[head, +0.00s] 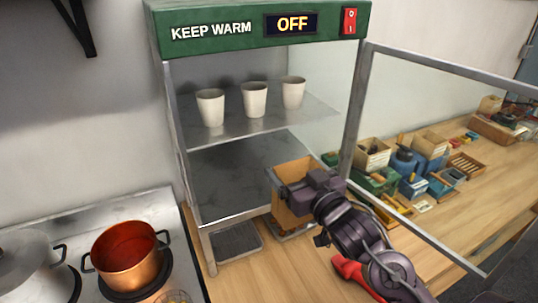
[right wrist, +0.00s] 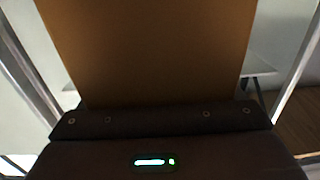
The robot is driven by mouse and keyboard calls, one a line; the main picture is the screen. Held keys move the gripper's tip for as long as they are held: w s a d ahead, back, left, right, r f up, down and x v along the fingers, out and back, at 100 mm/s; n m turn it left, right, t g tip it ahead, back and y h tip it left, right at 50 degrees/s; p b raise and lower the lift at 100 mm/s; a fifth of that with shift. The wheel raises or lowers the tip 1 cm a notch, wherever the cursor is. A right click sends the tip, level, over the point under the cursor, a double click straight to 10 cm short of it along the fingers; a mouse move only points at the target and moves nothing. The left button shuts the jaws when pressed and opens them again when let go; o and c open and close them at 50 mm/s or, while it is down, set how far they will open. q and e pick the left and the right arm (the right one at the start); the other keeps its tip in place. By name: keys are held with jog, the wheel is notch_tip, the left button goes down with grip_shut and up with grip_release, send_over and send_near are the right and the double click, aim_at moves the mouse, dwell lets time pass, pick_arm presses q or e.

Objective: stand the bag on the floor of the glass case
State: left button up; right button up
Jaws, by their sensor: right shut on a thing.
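The brown paper bag (head: 288,216) is upright at the front right opening of the glass case (head: 181,150). My right gripper (head: 302,188) is shut on the bag, and its wrist hides part of the bag's right side. In the right wrist view the bag (right wrist: 150,50) fills the middle, just beyond the gripper (right wrist: 160,118). The case floor (head: 228,190) is a bare grey panel behind and left of the bag. I cannot tell whether the bag touches it. My left gripper is not in view.
Several white cups (head: 254,100) stand on the case's upper shelf (head: 235,126). The glass door (head: 455,70) is swung open to the right. A copper pot (head: 124,262) sits on the stove at left. Boxes and jars (head: 405,165) crowd the counter at right.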

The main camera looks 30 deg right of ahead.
jog(key=shift+w+d+f+b, duration=0.45)
jog(key=shift+w+b, duration=0.15)
jog(key=shift+b, duration=2.6)
jog(key=shift+w+r, duration=0.55)
jog(key=shift+w, duration=0.05)
jog(key=w+f+b, duration=0.2)
jog(key=w, duration=0.9)
jog(key=shift+w+d, duration=0.3)
jog(key=shift+d, duration=0.05)
jog(key=o, duration=1.4)
jog(key=s, duration=0.3)
jog(key=s+b, duration=0.1)
jog(key=s, duration=0.6)
jog(key=shift+s+a+r, duration=0.15)
jog(key=shift+s+a, duration=0.1)
jog(key=shift+a, duration=0.05)
jog(key=shift+s+b, duration=0.3)
jog(key=shift+s, duration=0.45)
